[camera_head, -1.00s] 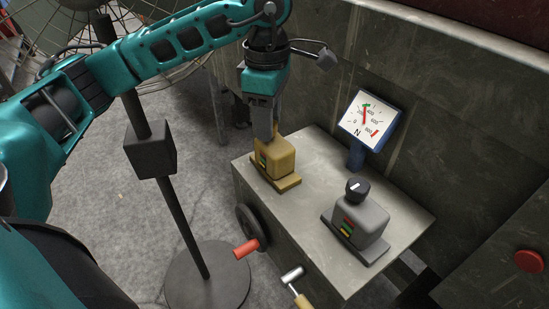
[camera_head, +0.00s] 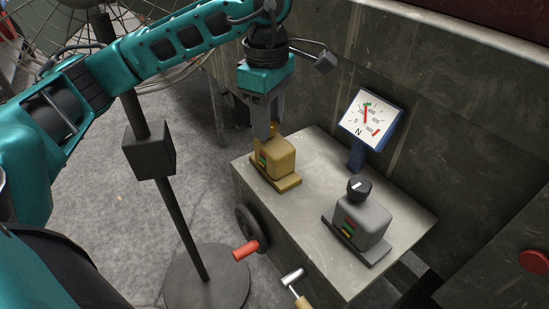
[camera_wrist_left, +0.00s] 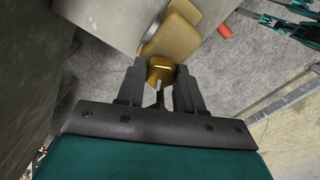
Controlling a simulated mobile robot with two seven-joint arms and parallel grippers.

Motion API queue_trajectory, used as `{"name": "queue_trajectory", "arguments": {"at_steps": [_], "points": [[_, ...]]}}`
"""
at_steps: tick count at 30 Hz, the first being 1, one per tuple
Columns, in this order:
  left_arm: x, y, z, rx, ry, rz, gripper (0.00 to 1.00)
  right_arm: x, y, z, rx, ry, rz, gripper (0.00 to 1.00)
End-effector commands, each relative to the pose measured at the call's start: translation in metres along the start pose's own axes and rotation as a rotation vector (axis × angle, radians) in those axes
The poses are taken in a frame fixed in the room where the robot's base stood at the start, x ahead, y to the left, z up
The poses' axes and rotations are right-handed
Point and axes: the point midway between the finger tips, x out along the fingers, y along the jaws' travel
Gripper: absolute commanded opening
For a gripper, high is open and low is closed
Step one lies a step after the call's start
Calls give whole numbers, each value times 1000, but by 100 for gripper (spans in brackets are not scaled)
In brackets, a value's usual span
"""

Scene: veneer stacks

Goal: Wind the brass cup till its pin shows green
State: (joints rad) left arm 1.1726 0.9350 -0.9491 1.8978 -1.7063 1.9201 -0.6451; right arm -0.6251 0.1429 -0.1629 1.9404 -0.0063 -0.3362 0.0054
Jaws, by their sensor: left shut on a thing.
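The brass cup (camera_head: 277,158) is a gold-coloured block on a flat base, at the back left of the grey cabinet top. Its side has a small window with coloured bands, red and green among them; I cannot make out the pin. My left gripper (camera_head: 265,128) points down over the cup and is shut on its knob, mostly hidden by the fingers in the head view. In the left wrist view the brass knob (camera_wrist_left: 160,73) sits between the two fingers, with the cup's body (camera_wrist_left: 172,38) beyond it.
A grey block (camera_head: 360,220) with a black knob (camera_head: 358,188) stands at the front right of the cabinet top (camera_head: 300,212). A dial gauge (camera_head: 368,121) stands behind. A red-handled handwheel (camera_head: 246,250) juts from the cabinet's side. A black stand (camera_head: 187,210) rises at left.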

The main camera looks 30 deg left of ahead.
Motion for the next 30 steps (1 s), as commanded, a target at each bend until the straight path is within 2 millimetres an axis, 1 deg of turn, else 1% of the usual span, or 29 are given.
{"name": "queue_trajectory", "arguments": {"at_steps": [10,21,30], "points": [[0,0,0,10,-1,1,14,0,0,0,0,0,0,43],[0,0,0,149,0,1,14,4,0,6,0,0,0,43],[0,0,0,162,0,1,14,4,0,6,0,0,0,43]]}}
